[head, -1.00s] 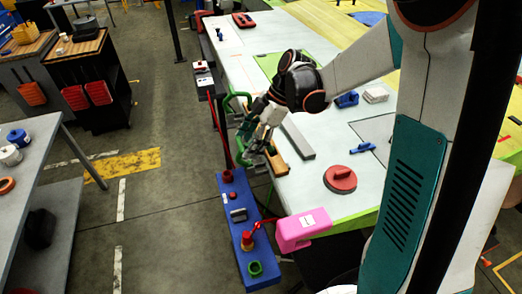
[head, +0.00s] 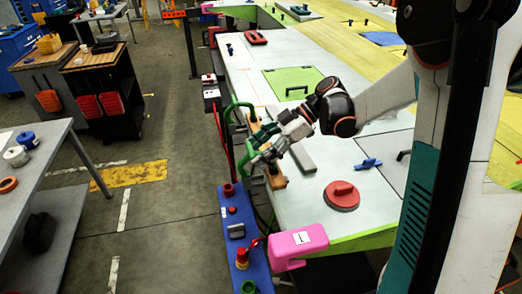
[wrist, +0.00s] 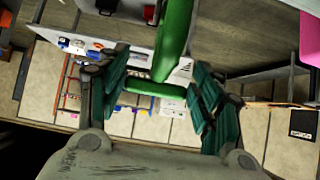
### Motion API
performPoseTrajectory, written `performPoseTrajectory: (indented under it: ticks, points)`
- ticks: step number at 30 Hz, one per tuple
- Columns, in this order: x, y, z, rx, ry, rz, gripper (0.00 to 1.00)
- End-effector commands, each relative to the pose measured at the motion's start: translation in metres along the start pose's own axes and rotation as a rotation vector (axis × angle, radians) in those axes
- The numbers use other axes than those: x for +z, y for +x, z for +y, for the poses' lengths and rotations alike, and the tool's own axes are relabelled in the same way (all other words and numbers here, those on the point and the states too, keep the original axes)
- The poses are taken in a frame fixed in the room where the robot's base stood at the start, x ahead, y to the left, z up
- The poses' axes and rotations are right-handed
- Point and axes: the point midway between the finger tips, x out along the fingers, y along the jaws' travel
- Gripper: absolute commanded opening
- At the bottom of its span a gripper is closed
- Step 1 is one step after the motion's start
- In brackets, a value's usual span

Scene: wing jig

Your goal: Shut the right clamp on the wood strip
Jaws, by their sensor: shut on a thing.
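The wood strip (head: 278,182) lies along the near left edge of the white table, partly hidden by my gripper. The right clamp (head: 247,155) is green and sits at the table edge on the strip's near part. My gripper (head: 262,146) is at this clamp, its fingers over the strip. Another green clamp (head: 228,110) stands farther along the strip. Whether the right clamp's jaw touches the wood cannot be told.
A grey bar (head: 303,158) and a red round object (head: 341,196) lie on the table right of the strip. A pink object (head: 298,247) is at the near corner. A blue rail (head: 239,212) with small parts stands left of the table edge.

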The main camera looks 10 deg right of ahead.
Motion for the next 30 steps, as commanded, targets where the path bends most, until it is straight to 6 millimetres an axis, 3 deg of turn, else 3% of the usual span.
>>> performPoseTrajectory:
  ticks: [5, 6, 8, 21, 26, 30]
  points:
    - [0.0, 0.002, -0.001, -0.004, -0.002, -0.001, 0.17]
    - [0.0, 0.002, -0.001, -0.004, -0.002, -0.001, 0.69]
    - [0.0, 0.002, -0.001, -0.004, -0.002, -0.001, 0.8]
    - [0.0, -0.004, 0.0, -0.001, -0.001, 0.0, 0.8]
    - [0.0, -0.026, 0.0, 0.001, 0.001, -0.001, 0.8]
    - [0.0, -0.055, 0.0, 0.001, 0.001, -0.001, 0.8]
